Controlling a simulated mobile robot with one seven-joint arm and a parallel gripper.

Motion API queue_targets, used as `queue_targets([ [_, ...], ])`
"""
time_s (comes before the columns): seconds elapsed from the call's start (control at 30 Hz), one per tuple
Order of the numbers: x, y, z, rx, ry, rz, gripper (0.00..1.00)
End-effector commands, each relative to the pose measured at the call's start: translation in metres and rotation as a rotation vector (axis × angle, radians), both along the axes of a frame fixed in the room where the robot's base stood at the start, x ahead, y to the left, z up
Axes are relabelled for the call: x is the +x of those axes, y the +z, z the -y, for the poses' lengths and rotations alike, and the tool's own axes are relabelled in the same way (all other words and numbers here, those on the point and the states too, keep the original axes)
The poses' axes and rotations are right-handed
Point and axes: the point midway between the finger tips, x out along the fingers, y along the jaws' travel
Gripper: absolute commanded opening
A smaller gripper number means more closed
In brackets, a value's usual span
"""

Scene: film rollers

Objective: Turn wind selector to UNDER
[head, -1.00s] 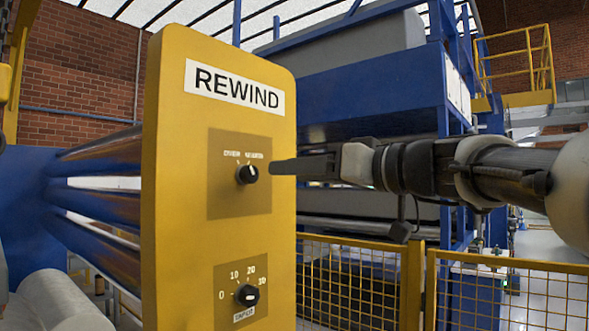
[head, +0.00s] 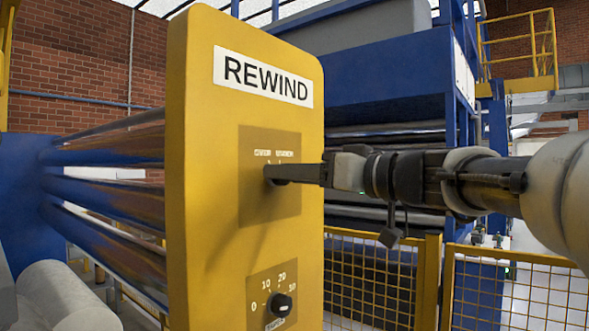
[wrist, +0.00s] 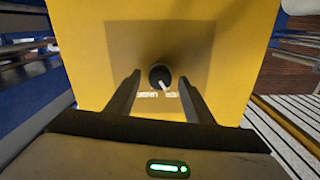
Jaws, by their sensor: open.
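The yellow REWIND panel (head: 210,160) carries the wind selector, a small black knob on a darker square plate (head: 255,207). In the head view my gripper (head: 270,174) reaches in from the right, and its fingers cover the knob. In the wrist view the wind selector (wrist: 160,77) sits between the tips of my open gripper (wrist: 159,80), with a gap on each side. Its white pointer slants to the lower right there, toward the shorter of two small, blurred labels, seemingly OVER seen upside down.
A second black knob (head: 281,305) with a numbered scale sits lower on the panel. A yellow mesh fence (head: 375,285) and a blue machine (head: 390,80) stand behind.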

Motion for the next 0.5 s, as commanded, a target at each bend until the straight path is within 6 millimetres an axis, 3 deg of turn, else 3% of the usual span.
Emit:
queue_targets([
  [0.43, 0.0008, -0.0001, 0.0, 0.001, 0.0, -0.001, 0.48],
  [0.5, 0.0008, -0.0001, -0.0001, 0.001, 0.0, -0.001, 0.36],
])
